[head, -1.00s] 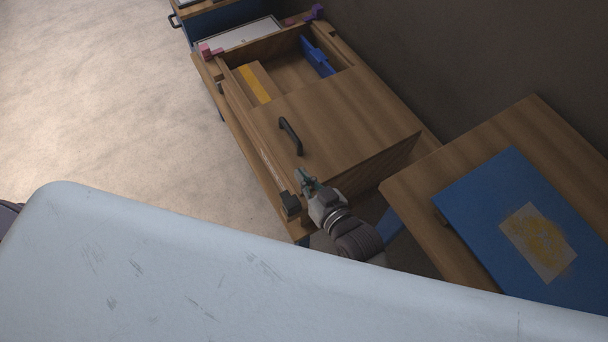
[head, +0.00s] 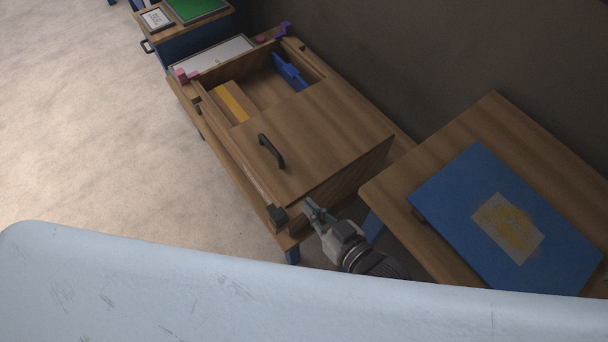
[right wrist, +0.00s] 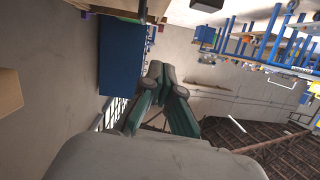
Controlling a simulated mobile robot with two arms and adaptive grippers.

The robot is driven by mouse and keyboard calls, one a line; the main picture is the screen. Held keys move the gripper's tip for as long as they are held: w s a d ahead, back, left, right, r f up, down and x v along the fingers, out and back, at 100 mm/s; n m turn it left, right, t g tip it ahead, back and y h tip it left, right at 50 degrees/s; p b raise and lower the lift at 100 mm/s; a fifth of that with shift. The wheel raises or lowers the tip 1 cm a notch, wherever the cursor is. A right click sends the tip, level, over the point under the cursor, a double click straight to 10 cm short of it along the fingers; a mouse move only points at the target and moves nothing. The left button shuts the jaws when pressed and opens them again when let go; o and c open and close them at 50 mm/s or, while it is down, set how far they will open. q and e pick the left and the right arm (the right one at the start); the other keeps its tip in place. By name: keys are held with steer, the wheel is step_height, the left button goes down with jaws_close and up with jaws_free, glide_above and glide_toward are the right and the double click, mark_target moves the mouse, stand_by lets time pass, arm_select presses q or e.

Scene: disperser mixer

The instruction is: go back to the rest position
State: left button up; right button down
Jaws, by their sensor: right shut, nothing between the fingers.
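My right gripper (head: 314,214) is beside the near end of the wooden box with the sliding lid (head: 310,140), close to the corner of its table. Its fingers are shut with nothing between them. In the right wrist view the closed fingers (right wrist: 163,85) point into open room, with walls and a roof structure behind. Whether the gripper touches the table edge cannot be told. My left gripper is in neither view. A large pale part of my own body covers the bottom of the head view.
The lid has a black handle (head: 271,151); the open part holds a blue piece (head: 290,71) and a yellow-striped block (head: 232,101). A second table (head: 389,190) at right bears a blue board (head: 450,205). A cabinet (head: 187,42) stands at the back. The floor at left is clear.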

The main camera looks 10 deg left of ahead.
steer(key=shift+d, duration=0.15)
steer(key=s+d+f+m+g+h, duration=0.1)
steer(key=d+f+h, duration=0.2)
steer(key=d+f, duration=0.5)
steer(key=s+d+f+m+g+h, duration=0.1)
steer(key=d+f+h, duration=0.15)
steer(key=f, duration=0.95)
steer(key=s+d+f+m+g+h, duration=0.1)
steer(key=s+d+f+h, duration=0.1)
steer(key=d+f, duration=0.6)
steer(key=s+d+f+m+g+h, duration=0.1)
steer(key=s+d+f+g, duration=0.2)
steer(key=s+f, duration=0.5)
steer(key=s+d+f+m+g+h, duration=0.1)
steer(key=s+d+f+g+h, duration=0.1)
steer(key=s+f, duration=0.6)
steer(key=s+d+g, duration=0.1)
steer(key=s+d, duration=0.1)
steer(key=s, duration=0.5)
steer(key=shift+d+m+g, duration=0.2)
steer(key=shift+m+g, duration=0.1)
steer(key=shift+h, duration=0.25)
